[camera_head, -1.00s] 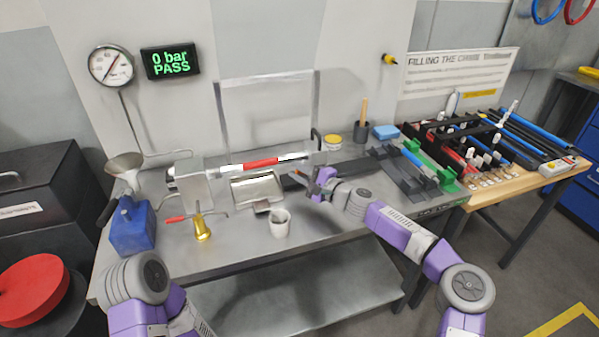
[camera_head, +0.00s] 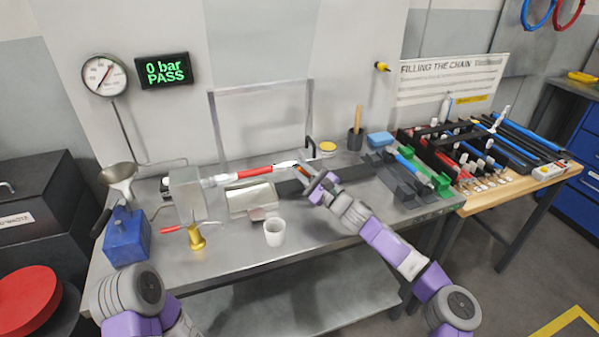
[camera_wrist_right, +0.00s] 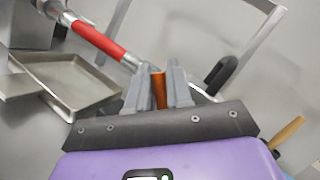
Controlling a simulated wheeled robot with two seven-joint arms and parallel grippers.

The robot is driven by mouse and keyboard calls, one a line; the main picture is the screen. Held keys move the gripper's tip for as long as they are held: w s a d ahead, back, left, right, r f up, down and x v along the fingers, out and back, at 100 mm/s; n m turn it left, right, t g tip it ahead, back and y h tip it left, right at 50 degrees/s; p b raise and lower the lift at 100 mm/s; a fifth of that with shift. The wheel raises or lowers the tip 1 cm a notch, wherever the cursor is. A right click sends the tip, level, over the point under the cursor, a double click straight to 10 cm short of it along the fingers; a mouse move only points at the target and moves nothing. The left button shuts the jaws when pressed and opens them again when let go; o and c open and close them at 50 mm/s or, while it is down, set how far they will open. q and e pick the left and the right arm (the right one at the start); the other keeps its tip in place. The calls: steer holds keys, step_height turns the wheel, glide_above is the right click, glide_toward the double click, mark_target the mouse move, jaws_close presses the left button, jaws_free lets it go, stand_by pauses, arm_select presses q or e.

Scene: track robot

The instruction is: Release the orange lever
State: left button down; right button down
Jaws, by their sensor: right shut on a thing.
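The orange lever (camera_wrist_right: 159,90) stands between the two fingers of my right gripper (camera_wrist_right: 158,88) in the right wrist view. The fingers are shut on it. In the head view my right gripper (camera_head: 313,183) is at the right end of the horizontal tube with a red middle (camera_head: 255,173), and the lever is a small orange patch (camera_head: 302,171) largely hidden by the gripper. The tube also shows in the wrist view (camera_wrist_right: 100,42), with a silver end beside the lever. My left gripper is outside the head view; only part of my left arm shows at the bottom left.
A metal tray (camera_head: 250,200) lies under the tube, with a white cup (camera_head: 274,232) in front. A brass valve with a red handle (camera_head: 195,237) and a blue can (camera_head: 126,238) stand to the left. A black upright handle (camera_wrist_right: 221,74) is right of my gripper. The display (camera_head: 165,71) reads "0 bar PASS".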

steer(key=c, duration=1.1)
jaws_free()
